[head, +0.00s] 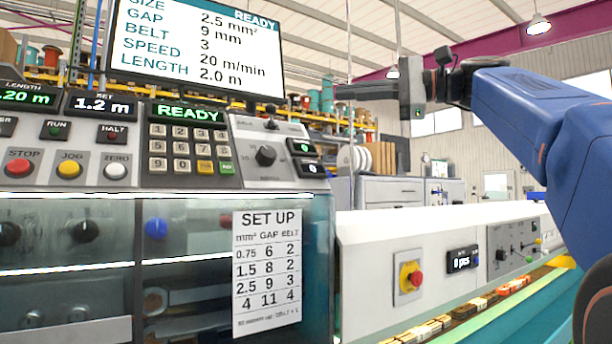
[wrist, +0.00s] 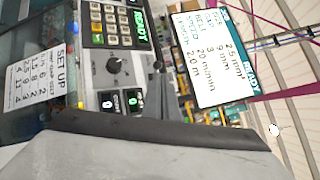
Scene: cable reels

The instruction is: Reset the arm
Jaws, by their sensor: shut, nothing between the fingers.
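My arm enters the head view from the right, with a blue link and a dark wrist. It is raised in front of the machine. My gripper (head: 342,91) points left with its dark fingers together and nothing between them. It is level with the lower edge of the display screen (head: 198,45), to the right of it. In the wrist view the picture is turned on its side, and a grey part of my gripper fills the bottom. The screen also shows in the wrist view (wrist: 212,60), beside the keypad panel.
The control panel has a keypad (head: 187,151), a dial (head: 265,156) and a red STOP button (head: 19,168). A SET UP sheet (head: 267,272) hangs on the clear cover. A white conveyor housing with a red emergency knob (head: 416,279) stands below my arm. Shelves of reels are behind.

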